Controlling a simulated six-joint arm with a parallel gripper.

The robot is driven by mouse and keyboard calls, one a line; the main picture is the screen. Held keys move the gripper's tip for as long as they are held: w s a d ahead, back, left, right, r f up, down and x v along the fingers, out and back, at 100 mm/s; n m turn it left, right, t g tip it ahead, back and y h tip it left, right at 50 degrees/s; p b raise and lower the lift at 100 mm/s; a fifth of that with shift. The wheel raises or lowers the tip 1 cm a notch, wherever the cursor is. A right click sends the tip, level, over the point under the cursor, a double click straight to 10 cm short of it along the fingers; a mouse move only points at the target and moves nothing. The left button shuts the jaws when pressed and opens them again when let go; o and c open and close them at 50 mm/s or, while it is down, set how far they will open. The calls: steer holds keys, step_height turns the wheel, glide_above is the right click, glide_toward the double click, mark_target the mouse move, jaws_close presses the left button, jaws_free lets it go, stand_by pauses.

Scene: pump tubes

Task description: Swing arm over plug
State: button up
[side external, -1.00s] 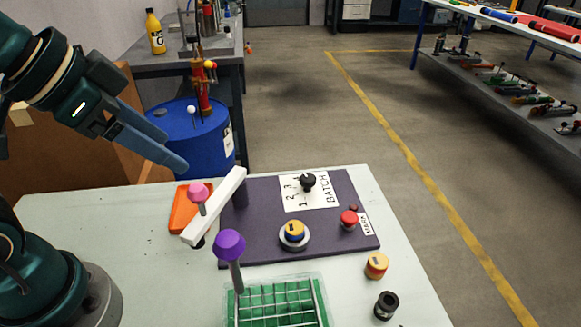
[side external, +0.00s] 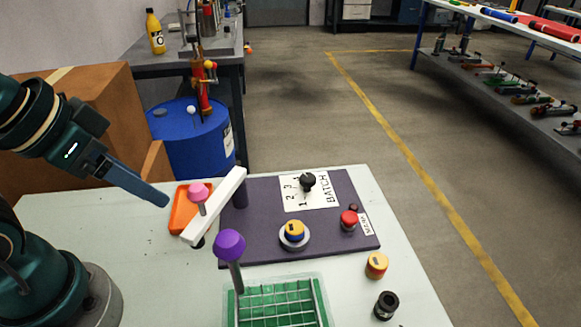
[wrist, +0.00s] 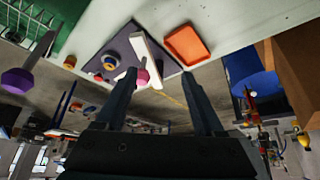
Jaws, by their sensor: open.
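The white swing arm (side external: 215,206) is a bar with a pink knob (side external: 199,192) on it, joined to a dark post (side external: 240,187) on the purple board (side external: 262,247). The plug (side external: 294,229) is yellow and blue and sits in a grey ring on the board, to the right of the white arm and apart from it. My gripper (side external: 163,201) is open and empty, left of the pink knob and apart from it. In the wrist view, the pink knob (wrist: 143,77) and white arm (wrist: 152,58) show beyond and between my open fingers (wrist: 160,78).
An orange tray (side external: 178,223) lies beside the white arm. A purple-knobbed post (side external: 230,246) stands by a green gridded tray (side external: 290,297). A black dial (side external: 307,181) and red button (side external: 349,220) are on the board. Yellow (side external: 376,264) and black (side external: 386,304) pieces stand at right.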

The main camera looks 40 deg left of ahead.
mark_target(195, 185)
steer(key=shift+c, duration=0.3)
steer(key=w+d+m+g, duration=0.1)
steer(key=w, duration=0.1)
steer(key=w+m+g, duration=0.1)
steer(key=w+g, duration=0.1)
steer(key=w+d+m+g, duration=0.1)
steer(key=w+g, duration=0.1)
steer(key=shift+w+d+f, duration=0.1)
steer(key=shift+d+f, duration=0.15)
steer(key=shift+d, duration=0.05)
steer(key=shift+w+d+f, duration=0.1)
steer(key=shift+w+f, duration=0.05)
steer(key=shift+f, duration=0.15)
steer(key=shift+f+g, duration=0.3)
steer(key=shift+f, duration=2.6)
steer(key=shift+c, duration=0.3)
